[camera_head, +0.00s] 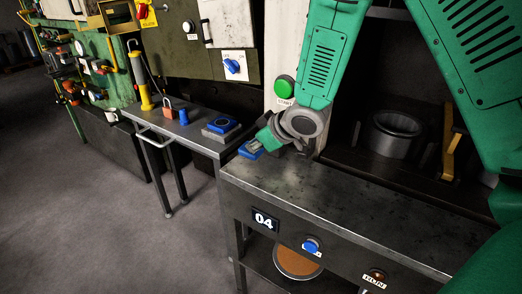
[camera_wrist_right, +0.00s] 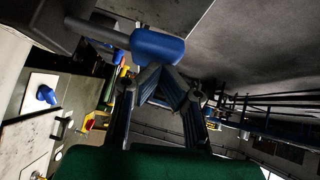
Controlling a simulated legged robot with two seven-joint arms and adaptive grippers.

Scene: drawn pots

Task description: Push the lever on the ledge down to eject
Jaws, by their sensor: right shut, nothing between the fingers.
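The lever shows in the right wrist view as a blue handle (camera_wrist_right: 158,47) on a grey rod, which runs left to a dark block. In the head view its blue end (camera_head: 247,152) shows just past the left end of the metal bench, partly covered by my right gripper (camera_head: 259,146). My right gripper is shut and empty; in the wrist view its fingertips (camera_wrist_right: 160,74) are right at the handle. I cannot tell whether they touch it. The ledge under the lever is mostly hidden by my gripper and arm. My left gripper is not in view.
The metal bench (camera_head: 330,195) has a clear top. A side table (camera_head: 190,132) holds a padlock (camera_head: 168,107), a blue cone (camera_head: 184,116) and a blue-topped device (camera_head: 221,125). A green start button (camera_head: 284,87) is behind my wrist. A metal pot (camera_head: 395,133) stands on the right shelf.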

